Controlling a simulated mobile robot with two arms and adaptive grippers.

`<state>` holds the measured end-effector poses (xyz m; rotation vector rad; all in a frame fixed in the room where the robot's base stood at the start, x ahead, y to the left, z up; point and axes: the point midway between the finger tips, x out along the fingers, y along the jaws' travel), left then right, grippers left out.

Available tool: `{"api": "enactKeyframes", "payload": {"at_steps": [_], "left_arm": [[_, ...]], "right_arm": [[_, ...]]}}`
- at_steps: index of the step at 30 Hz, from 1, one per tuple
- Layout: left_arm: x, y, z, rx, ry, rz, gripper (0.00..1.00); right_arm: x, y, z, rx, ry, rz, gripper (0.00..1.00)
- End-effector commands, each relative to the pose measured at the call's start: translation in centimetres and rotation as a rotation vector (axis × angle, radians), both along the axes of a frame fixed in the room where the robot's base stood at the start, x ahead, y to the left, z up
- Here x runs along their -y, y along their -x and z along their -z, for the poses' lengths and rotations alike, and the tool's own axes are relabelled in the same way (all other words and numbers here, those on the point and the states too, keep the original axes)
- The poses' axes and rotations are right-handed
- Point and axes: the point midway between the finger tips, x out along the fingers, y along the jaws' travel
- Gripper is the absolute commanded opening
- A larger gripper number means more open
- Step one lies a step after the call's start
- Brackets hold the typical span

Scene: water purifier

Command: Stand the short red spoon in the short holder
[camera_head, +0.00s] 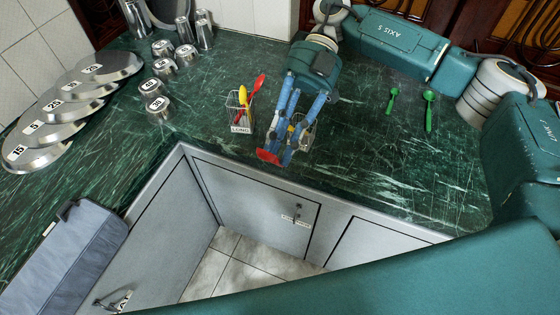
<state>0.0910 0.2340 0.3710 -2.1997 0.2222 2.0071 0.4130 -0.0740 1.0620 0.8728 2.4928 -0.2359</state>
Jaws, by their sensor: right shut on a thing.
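My right gripper (281,147) reaches down over the counter and is shut on a red spoon (268,157), whose red end shows at its fingertips. A small wire holder (306,140) stands right beside and partly behind the gripper. Its label is hidden, and a bit of yellow shows near it between the fingers. I cannot tell whether the spoon touches this holder. Another wire holder labelled LONG (232,121) stands to the left, with a red spoon (259,82) and a yellow spoon (243,95) upright in it. My left gripper is not in view.
Two green spoons (429,112) lie on the dark green marble counter (360,150) at right. Grey cabinets (250,205) stand below the counter's front edge.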

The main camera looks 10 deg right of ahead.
Motion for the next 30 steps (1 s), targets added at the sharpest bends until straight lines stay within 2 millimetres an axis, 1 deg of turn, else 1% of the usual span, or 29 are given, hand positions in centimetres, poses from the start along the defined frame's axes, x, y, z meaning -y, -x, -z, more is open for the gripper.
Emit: {"api": "enactKeyframes", "payload": {"at_steps": [1, 3, 8, 11, 12, 14, 15, 18, 21, 25, 30], "left_arm": [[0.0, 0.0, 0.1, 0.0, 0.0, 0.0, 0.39], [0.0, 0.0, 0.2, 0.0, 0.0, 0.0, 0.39], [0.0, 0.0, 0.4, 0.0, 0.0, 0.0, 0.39], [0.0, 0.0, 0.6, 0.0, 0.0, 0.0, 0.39], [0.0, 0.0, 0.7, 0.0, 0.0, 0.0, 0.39], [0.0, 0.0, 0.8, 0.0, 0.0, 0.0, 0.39], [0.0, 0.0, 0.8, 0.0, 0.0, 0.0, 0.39], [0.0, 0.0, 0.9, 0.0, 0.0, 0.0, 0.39], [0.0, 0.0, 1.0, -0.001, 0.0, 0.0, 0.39], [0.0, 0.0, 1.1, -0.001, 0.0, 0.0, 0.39], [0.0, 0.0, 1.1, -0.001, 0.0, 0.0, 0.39]], "right_arm": [[0.7, -0.6, 0.2, -0.025, -0.022, 0.129, 0.02], [1.1, -1.8, 0.2, -0.056, -0.055, 0.303, 0.02], [2.6, -5.0, 0.4, -0.111, -0.157, 0.68, 0.02], [4.2, -7.5, 1.0, -0.13, -0.237, 0.902, 0.02], [5.0, -8.6, 1.3, -0.135, -0.274, 0.983, 0.02], [6.3, -10.3, 1.9, -0.134, -0.327, 1.092, 0.02], [7.2, -11.3, 2.3, -0.131, -0.357, 1.158, 0.02], [9.3, -13.5, 3.1, -0.121, -0.429, 1.274, 0.02], [11.2, -15.0, 4.1, -0.109, -0.48, 1.358, 0.02], [13.0, -16.4, 4.9, -0.092, -0.526, 1.429, 0.02], [14.1, -17.1, 5.3, -0.08, -0.55, 1.462, 0.02]]}}
